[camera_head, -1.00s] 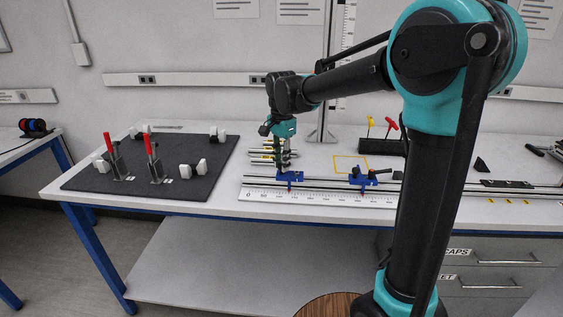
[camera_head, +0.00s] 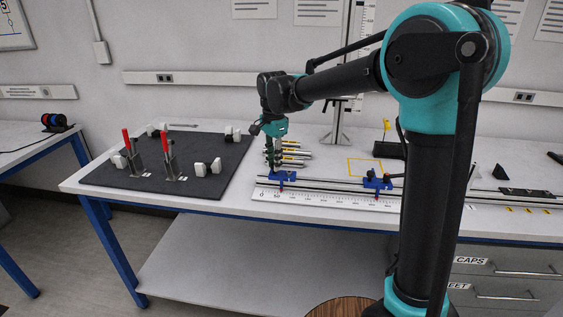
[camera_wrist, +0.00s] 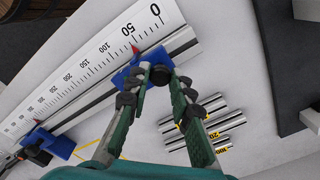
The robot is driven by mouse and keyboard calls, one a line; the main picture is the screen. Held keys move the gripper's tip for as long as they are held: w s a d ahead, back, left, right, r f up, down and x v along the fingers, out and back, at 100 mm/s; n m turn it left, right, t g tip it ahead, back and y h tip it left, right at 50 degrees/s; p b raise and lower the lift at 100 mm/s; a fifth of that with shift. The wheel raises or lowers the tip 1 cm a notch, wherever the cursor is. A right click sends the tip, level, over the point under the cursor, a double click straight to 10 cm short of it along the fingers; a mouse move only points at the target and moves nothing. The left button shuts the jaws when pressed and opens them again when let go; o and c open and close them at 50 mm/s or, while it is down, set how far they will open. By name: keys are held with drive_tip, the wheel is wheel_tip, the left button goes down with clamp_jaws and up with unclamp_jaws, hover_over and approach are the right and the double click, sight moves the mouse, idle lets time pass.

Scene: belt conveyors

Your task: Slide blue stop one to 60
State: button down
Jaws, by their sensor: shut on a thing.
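Blue stop one (camera_head: 284,179) sits on the rail near the zero end of the white scale (camera_head: 300,199). In the wrist view the blue stop (camera_wrist: 128,76) has a red pointer (camera_wrist: 135,48) close to the 50 mark of the scale (camera_wrist: 75,72). My gripper (camera_head: 277,168) reaches down onto this stop from above. In the wrist view my gripper (camera_wrist: 160,75) is shut on the stop's dark upper part, which the fingertips partly hide. A second blue stop (camera_head: 376,183) with a dark handle sits farther right on the same rail.
Several metal cylinders with yellow bands (camera_head: 290,152) lie just behind the rail. A dark board (camera_head: 110,182) with red-handled clamps (camera_head: 169,154) is at the left. A yellow outlined square (camera_head: 364,167) marks the tabletop behind the second stop.

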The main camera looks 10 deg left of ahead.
drive_tip(key=c, duration=1.3)
unclamp_jaws()
drive_tip(key=shift+c, duration=0.2)
drive_tip(key=shift+r, duration=0.15)
wheel_tip(320, 180, up, 12)
